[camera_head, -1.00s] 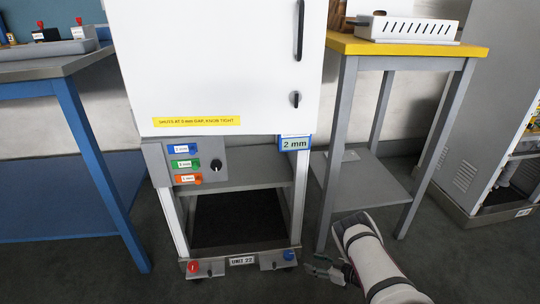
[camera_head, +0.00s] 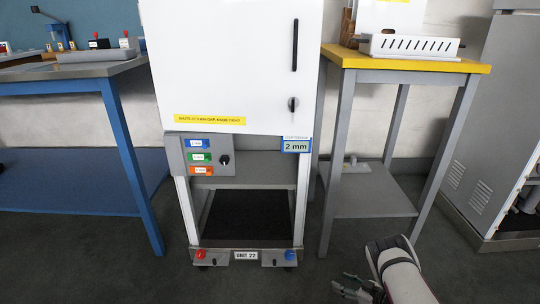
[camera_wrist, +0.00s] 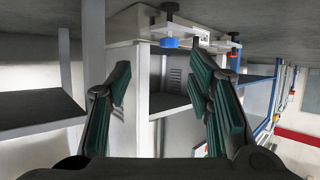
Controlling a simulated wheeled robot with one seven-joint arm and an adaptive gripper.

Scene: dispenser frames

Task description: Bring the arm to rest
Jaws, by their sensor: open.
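My gripper (camera_head: 352,287) is low at the bottom right of the head view, in front of the grey stand and to the right of the white cabinet (camera_head: 235,65). Its fingers are apart with nothing between them. In the wrist view my gripper (camera_wrist: 165,92) shows two green-padded fingers spread wide. Beyond them is the base of the cabinet unit, upside down, with a blue knob (camera_wrist: 170,42) near the top. My forearm runs down to the bottom right edge of the head view.
A yellow-topped stand (camera_head: 400,62) with a slotted white tray (camera_head: 412,47) is on the right. A blue-legged bench (camera_head: 125,140) is on the left. A grey cabinet (camera_head: 500,130) stands at far right. Dark floor (camera_head: 100,265) is open in front.

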